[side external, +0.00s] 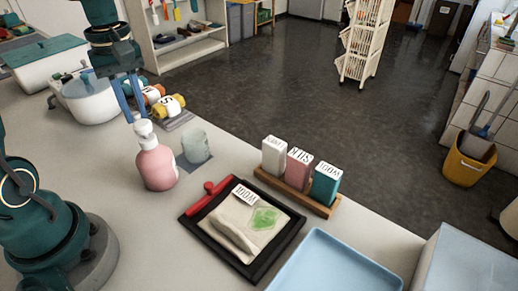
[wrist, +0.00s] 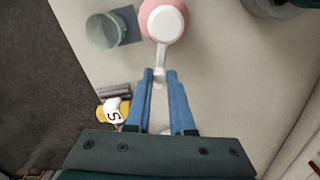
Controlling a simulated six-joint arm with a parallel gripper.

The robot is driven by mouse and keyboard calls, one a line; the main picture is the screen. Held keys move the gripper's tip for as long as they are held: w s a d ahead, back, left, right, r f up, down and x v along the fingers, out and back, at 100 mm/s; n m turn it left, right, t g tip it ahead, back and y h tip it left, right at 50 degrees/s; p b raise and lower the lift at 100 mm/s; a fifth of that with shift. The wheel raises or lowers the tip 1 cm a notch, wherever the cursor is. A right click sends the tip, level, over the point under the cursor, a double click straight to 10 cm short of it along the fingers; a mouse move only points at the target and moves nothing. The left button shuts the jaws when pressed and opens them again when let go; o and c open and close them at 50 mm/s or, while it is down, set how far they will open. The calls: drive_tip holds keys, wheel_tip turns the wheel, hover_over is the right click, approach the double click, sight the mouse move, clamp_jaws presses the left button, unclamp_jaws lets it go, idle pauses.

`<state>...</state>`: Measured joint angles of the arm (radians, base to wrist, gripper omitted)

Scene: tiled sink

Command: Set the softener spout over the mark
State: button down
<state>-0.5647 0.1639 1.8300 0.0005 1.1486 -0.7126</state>
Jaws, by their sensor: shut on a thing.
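The pink softener bottle (side external: 157,167) stands upright on the counter, with a white pump head and spout (side external: 143,128). My gripper (side external: 134,116) is above and behind it, its blue fingers reaching down to the spout. In the wrist view, the white spout (wrist: 162,54) points from the bottle's cap into my gripper (wrist: 160,74), which is shut on its end. A translucent grey-green cup (side external: 197,145) stands beside the bottle on a dark grey square (side external: 184,166). The square (wrist: 97,30) also shows in the wrist view. I cannot tell whether this square is the mark.
A black tray (side external: 278,250) with a cloth and red-handled tool lies in front. A wooden rack (side external: 325,212) holds three labelled boxes. Yellow and orange labelled rolls (side external: 168,106) and white pots (side external: 90,100) stand behind. A blue tray (side external: 335,270) is at the front right.

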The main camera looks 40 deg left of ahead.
drive_tip(key=w+d+m, duration=0.4)
drive_tip(key=d+m, duration=0.1)
drive_tip(key=m, duration=0.9)
drive_tip(key=shift+w+d+m, duration=0.2)
drive_tip(key=shift+d+m, duration=0.1)
drive_tip(key=shift+d, duration=0.1)
drive_tip(key=c, duration=0.8)
unclamp_jaws()
drive_tip(key=shift+o, duration=0.2)
drive_tip(key=shift+r, duration=0.15)
drive_tip(key=shift+r, duration=2.45)
